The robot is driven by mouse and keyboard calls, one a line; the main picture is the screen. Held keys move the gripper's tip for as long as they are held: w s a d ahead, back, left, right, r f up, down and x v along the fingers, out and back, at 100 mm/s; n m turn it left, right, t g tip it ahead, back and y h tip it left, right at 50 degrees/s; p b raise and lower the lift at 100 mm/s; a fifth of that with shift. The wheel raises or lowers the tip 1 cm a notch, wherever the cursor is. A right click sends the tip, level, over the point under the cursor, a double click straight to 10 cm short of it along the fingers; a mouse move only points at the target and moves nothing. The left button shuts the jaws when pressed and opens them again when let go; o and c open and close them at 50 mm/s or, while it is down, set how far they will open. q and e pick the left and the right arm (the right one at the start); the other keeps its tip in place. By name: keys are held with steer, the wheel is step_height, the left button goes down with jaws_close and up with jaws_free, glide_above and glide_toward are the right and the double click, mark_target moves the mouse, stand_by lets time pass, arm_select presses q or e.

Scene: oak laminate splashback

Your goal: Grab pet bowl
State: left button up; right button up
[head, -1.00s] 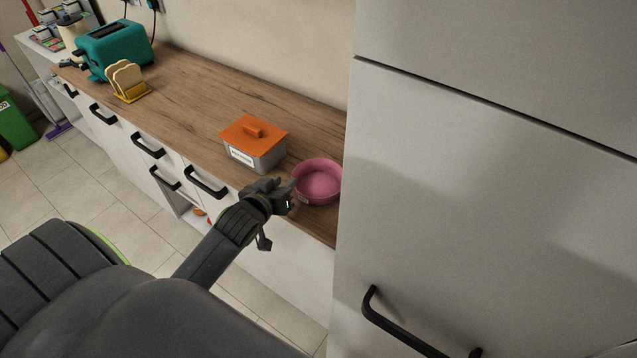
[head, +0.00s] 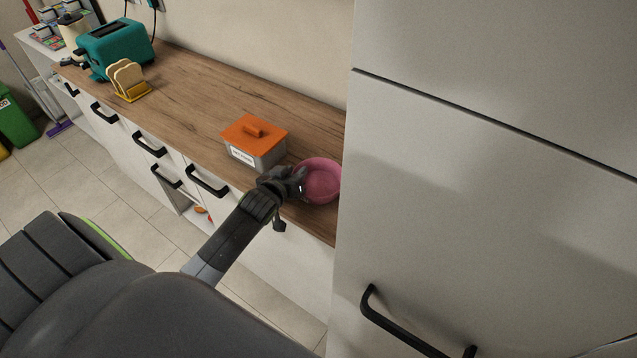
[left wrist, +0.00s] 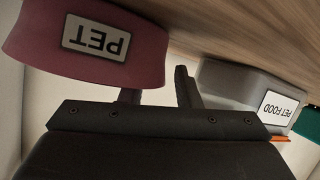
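The pink pet bowl (head: 322,181) stands on the wooden counter beside the tall light cabinet. In the left wrist view the bowl (left wrist: 118,30) appears upside down at upper left, with a "PET" label on its wall. My left gripper (head: 298,183) is at the bowl's left side, close to its rim. In the left wrist view the left gripper's fingers (left wrist: 158,88) are apart. One finger is partly hidden behind the bowl wall and the other is on the outer side, so they appear to straddle the rim. Contact cannot be told. My right gripper is not in view.
A grey tub (head: 262,153) with an orange lid, labelled "PET FOOD", stands just left of the bowl. The tall cabinet (head: 480,180) closes off the right. A toast rack (head: 130,85) and teal toaster (head: 115,45) stand farther left. Counter between is clear.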

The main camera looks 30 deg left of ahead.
arm_select(q)
steer(key=shift+c, duration=0.4)
jaws_close()
